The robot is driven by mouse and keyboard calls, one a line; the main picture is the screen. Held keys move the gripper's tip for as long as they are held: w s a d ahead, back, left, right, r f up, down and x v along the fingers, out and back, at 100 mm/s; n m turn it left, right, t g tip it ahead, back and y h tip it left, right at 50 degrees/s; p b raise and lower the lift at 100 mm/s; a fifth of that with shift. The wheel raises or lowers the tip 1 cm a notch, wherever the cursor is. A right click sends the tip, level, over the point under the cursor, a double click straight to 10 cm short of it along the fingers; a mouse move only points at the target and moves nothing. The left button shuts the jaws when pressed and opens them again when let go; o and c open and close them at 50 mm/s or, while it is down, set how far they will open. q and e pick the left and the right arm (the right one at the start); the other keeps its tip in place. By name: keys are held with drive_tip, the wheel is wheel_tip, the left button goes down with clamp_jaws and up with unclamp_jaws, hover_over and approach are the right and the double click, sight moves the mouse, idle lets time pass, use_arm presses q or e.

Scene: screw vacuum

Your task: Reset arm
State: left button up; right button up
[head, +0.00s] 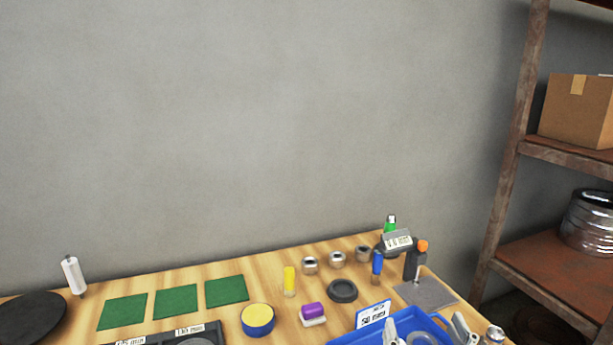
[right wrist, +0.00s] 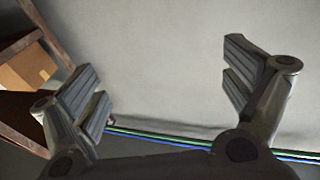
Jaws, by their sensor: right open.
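My right gripper (head: 424,325) shows at the bottom right of the head view, with two grey fingers in front of the blue bin (head: 440,316). In the right wrist view, my right gripper (right wrist: 165,85) has its padded fingers spread wide, with nothing between them but the grey wall behind. It is open and empty. My left gripper is not in view.
The wooden table (head: 190,275) holds green mats (head: 176,301), a yellow-topped roll (head: 258,318), a black ring (head: 342,290), a purple-topped block (head: 313,312) and several small parts. A rusty shelf (head: 560,155) with a cardboard box (head: 577,110) stands at right.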

drive_tip(key=s+d+f+m+g+h, duration=0.1)
drive_tip(key=s+d+f+g, duration=0.15)
drive_tip(key=f, duration=0.25)
drive_tip(key=s+d+f+m+g+h, duration=0.1)
drive_tip(key=s+f+g+h, duration=0.15)
drive_tip(key=f, duration=0.25)
drive_tip(key=s+a+f+n+g+y, duration=0.3)
drive_tip(key=s+f+g, duration=0.8)
drive_tip(key=s+f, duration=0.7)
wheel_tip(320, 180, down, 23)
drive_tip(key=s+g, duration=0.1)
drive_tip(key=s, duration=0.1)
drive_tip(key=s+d+f+g, duration=0.1)
drive_tip(key=s+d+f, duration=0.2)
drive_tip(key=s+f, duration=1.3)
drive_tip(key=shift+s+f+n+g, duration=0.2)
drive_tip(key=shift+s+n+g, duration=0.1)
drive_tip(key=shift+s+n, duration=0.1)
drive_tip(key=shift+h, duration=0.25)
